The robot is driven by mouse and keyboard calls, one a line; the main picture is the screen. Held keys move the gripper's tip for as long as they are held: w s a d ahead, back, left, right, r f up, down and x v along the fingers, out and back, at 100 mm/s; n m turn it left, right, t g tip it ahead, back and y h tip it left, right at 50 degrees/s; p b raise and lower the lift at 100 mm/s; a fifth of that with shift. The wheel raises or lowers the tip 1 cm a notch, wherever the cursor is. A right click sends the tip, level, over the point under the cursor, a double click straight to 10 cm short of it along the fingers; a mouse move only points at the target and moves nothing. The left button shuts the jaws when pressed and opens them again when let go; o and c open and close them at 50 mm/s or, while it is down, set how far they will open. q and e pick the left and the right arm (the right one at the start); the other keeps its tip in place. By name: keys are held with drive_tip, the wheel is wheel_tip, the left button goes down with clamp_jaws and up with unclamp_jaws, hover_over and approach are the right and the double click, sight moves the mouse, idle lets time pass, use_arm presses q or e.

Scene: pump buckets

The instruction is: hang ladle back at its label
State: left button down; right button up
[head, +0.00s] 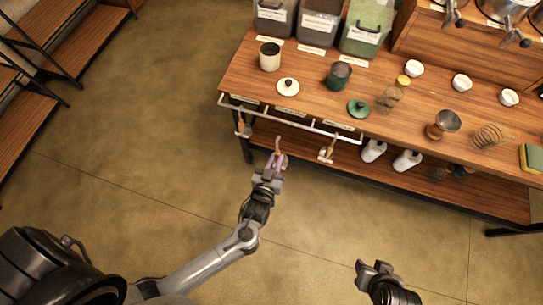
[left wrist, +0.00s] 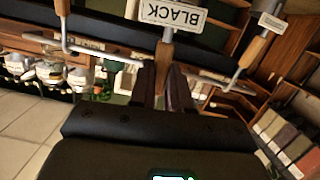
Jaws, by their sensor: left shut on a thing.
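My left gripper (head: 275,162) is shut on the ladle, just in front of the counter's front rail (head: 300,119). The ladle (head: 278,145) has a brown wooden handle, which shows between the fingers in the left wrist view (left wrist: 164,62). A white label (left wrist: 172,14) reading "BLACK" appears upside down by the handle's top. Whether the ladle touches the rail I cannot tell. Two other wooden-handled tools hang at the rail, one to the left (head: 242,126) and one to the right (head: 327,151). My right gripper (head: 374,268) is open and empty, away from the counter.
The wooden counter (head: 450,112) holds a white canister (head: 269,57), a green canister (head: 339,75), their lids, small bowls and a wooden-based cup (head: 442,124). Bins stand at the back. White bottles (head: 406,160) stand on the shelf below. The floor in front is clear.

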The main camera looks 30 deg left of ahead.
use_arm(q)
drive_tip(key=shift+w+a+f+b, duration=0.4)
drive_tip(key=shift+f+b, duration=0.15)
drive_tip(key=shift+f, duration=0.1)
drive_tip(key=shift+f+m, duration=0.1)
drive_tip(key=shift+m, duration=0.2)
drive_tip(key=shift+w+d, duration=0.15)
drive_tip(key=shift+w, duration=0.1)
drive_tip(key=shift+r+b+x, duration=0.2)
drive_tip(key=shift+b+x, duration=0.45)
drive_tip(key=shift+x, duration=0.25)
drive_tip(key=shift+r+b+x, duration=0.15)
drive_tip(key=shift+b+x, duration=0.45)
drive_tip(key=shift+x, duration=0.3)
drive_tip(key=shift+w+a+f+b, duration=0.15)
drive_tip(key=shift+w+f+b, duration=0.3)
drive_tip(key=shift+w+b, duration=0.35)
drive_tip(key=shift+w+a+f+b, duration=0.15)
drive_tip(key=shift+w+f+b, duration=0.25)
drive_tip(key=shift+w+b, duration=0.4)
drive_tip(key=shift+w+a+f+b, duration=0.2)
drive_tip(key=shift+w+f+b, duration=0.25)
drive_tip(key=shift+w+b, duration=0.35)
use_arm(e)
wheel_tip(320, 180, down, 9)
drive_tip(key=shift+a, duration=0.25)
drive_tip(key=shift+f, duration=0.1)
drive_tip(key=shift+d, duration=0.1)
